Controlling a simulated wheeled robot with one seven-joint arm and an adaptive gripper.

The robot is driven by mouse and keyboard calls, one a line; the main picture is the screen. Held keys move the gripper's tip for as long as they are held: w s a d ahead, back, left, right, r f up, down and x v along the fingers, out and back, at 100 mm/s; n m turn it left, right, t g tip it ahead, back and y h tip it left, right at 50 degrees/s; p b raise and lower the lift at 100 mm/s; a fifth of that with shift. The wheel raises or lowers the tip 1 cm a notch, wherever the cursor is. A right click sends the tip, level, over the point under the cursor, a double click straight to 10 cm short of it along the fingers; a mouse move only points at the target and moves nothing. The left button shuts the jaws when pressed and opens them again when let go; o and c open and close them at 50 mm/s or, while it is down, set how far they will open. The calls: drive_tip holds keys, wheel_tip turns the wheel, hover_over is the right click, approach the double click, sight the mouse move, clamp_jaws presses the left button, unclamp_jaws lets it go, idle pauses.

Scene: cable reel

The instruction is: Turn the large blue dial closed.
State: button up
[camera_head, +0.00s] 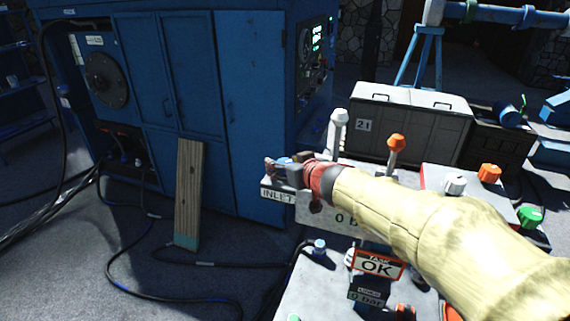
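My gripper (282,168) is at the end of my yellow-sleeved arm, above the left end of the panel, just over the "INLET" label (277,196). A small patch of a blue dial (285,160) shows at the fingertips. Most of it is hidden by the gripper, so its setting cannot be read. I cannot tell whether the fingers are closed on it or only beside it. A smaller light-blue knob (319,246) stands lower on the panel, apart from the gripper.
The panel carries a white lever (338,125), an orange lever (396,145), a white knob (455,185), an orange knob (489,173), a green knob (530,216) and an "OK" sign (377,267). A blue cabinet (190,75), a leaning plank (188,195) and floor cables (135,290) are left.

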drive_tip(key=v, duration=1.2)
drive_tip(key=shift+r, duration=0.1)
